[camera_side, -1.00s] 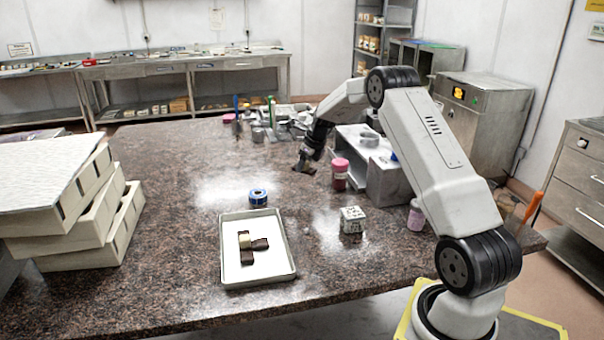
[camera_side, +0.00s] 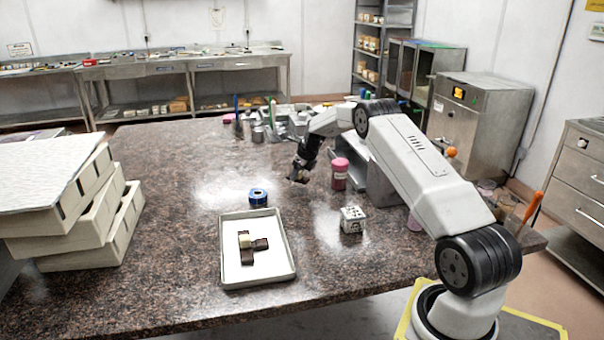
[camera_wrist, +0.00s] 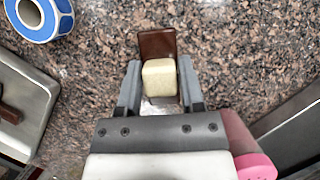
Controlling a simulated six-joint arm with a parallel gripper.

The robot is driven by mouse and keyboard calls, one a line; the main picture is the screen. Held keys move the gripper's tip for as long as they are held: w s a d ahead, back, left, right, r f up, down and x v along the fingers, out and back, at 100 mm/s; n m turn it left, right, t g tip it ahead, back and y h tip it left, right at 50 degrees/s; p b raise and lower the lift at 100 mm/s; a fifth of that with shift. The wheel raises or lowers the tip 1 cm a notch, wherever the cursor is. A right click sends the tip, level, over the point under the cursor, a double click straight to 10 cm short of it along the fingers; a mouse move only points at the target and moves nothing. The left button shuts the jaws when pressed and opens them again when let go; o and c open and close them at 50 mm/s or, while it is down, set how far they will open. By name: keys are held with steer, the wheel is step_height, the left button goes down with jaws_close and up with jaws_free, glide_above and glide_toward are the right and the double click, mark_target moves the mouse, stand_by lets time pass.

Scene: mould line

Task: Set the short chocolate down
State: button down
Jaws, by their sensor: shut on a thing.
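My gripper (camera_side: 298,174) is shut on a chocolate over the dark granite counter, right of and behind the tray. In the wrist view my gripper (camera_wrist: 160,84) has its fingers on either side of the chocolate's cream block (camera_wrist: 160,78). A brown chocolate part (camera_wrist: 157,43) reaches out beyond the fingertips. The white tray (camera_side: 287,275) lies at the front of the counter and holds dark chocolate pieces (camera_side: 248,256) with a cream block among them. The wrist view shows the tray's edge (camera_wrist: 48,90) at left.
A blue tape roll (camera_side: 258,197) lies behind the tray, and a patterned white cube (camera_side: 352,220) stands to its right. A pink-lidded jar (camera_side: 340,174) stands close to the right of my gripper. Cream moulds (camera_side: 90,215) are stacked at left. Counter between moulds and tray is clear.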

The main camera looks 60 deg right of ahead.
mark_target(297, 181)
steer(key=shift+w+f, duration=0.1)
steer(key=shift+f, duration=1.55)
steer(key=shift+f, duration=0.1)
steer(key=shift+c, duration=1.1)
jaws_free()
steer(key=v, duration=1.2)
